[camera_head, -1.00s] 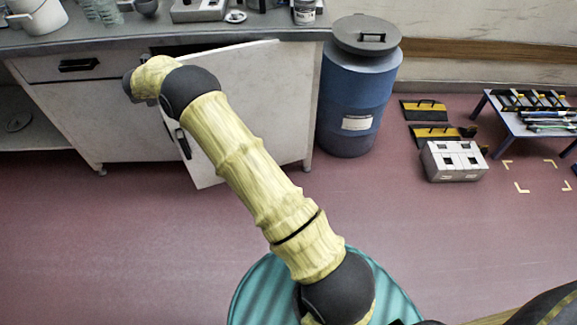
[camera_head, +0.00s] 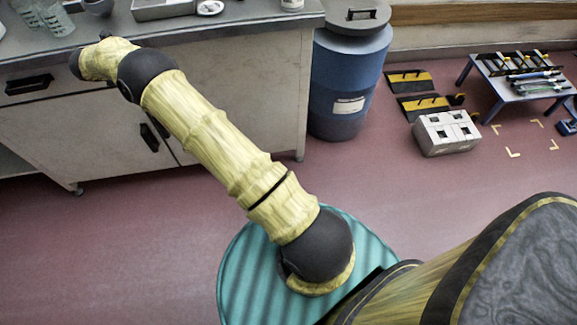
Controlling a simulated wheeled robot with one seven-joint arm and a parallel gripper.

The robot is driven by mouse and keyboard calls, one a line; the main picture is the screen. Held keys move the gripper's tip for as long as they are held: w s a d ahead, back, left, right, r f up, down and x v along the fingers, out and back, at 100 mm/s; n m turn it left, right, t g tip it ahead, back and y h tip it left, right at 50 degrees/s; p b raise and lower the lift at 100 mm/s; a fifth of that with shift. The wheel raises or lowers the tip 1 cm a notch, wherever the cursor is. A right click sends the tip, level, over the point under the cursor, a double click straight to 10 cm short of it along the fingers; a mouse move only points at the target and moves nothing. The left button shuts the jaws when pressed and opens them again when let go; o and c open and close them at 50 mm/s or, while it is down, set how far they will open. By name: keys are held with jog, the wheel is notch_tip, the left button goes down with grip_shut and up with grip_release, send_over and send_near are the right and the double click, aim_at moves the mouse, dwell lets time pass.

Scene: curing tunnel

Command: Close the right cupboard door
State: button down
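The right cupboard door (camera_head: 245,105) is a pale grey panel under the bench top. It looks flush with the cupboard front, or nearly so; my arm covers part of its left side, so a small gap cannot be ruled out. A dark handle (camera_head: 149,138) shows beside the seam between the doors. The left cupboard door (camera_head: 95,135) looks shut. My yellow-sleeved arm reaches across in front of the cupboard toward the upper left. My gripper does not show.
The bench top (camera_head: 240,25) holds glass beakers (camera_head: 52,15) and a tray (camera_head: 163,9). A blue drum (camera_head: 345,80) stands right of the cupboard. A grey box (camera_head: 445,133) and a low blue table (camera_head: 515,85) are farther right. Floor in front of the cupboard is clear.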

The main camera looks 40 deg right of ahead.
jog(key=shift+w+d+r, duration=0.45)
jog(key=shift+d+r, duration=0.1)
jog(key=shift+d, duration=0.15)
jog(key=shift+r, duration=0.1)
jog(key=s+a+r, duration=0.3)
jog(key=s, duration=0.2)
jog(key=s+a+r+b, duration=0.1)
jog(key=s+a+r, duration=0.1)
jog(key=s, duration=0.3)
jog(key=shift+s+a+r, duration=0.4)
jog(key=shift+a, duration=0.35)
